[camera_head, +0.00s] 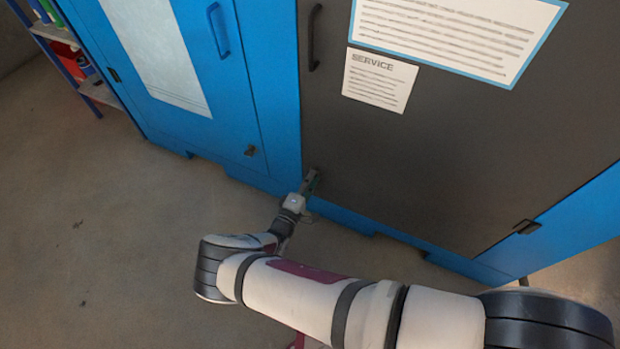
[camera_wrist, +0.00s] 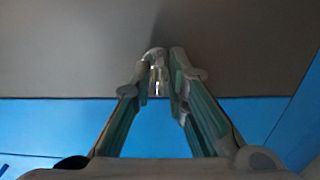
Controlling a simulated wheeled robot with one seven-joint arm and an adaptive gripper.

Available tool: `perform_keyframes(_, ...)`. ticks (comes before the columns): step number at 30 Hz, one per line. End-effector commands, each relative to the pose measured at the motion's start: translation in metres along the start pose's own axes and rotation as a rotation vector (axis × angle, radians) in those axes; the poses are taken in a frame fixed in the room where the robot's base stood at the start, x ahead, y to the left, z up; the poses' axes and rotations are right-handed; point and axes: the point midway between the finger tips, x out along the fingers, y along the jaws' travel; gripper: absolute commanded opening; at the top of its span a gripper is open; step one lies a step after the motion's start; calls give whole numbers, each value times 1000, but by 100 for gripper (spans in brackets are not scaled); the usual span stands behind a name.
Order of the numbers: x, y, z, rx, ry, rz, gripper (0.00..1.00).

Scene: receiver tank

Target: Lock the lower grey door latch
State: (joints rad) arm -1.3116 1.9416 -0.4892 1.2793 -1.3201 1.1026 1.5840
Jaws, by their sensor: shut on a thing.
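The grey door (camera_head: 450,150) is closed in the blue cabinet, and a black handle (camera_head: 313,38) is on its upper left. My gripper (camera_head: 311,181) is at the door's lower left corner, by the bottom edge. In the wrist view my gripper (camera_wrist: 161,78) has its green-grey fingers closed around a small shiny metal piece, the lower grey door latch (camera_wrist: 158,80). The fingers hide part of the latch. In the head view the gripper covers most of it, so its exact angle is hard to tell.
A hinge (camera_head: 526,227) sits at the grey door's lower right. A shelf (camera_head: 55,32) stands at far left. The concrete floor (camera_head: 110,230) is clear.

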Motion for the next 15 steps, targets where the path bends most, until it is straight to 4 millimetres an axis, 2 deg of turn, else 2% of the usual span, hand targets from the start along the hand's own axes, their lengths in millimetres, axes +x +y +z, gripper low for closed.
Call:
perform_keyframes(10, 0, -2, 1, -1, -2, -3, 0)
perform_keyframes(11, 0, -2, 1, -1, -2, -3, 19)
perform_keyframes(12, 0, -2, 1, -1, -2, -3, 28)
perform_keyframes(15, 0, -1, 1, 0, -1, -2, 28)
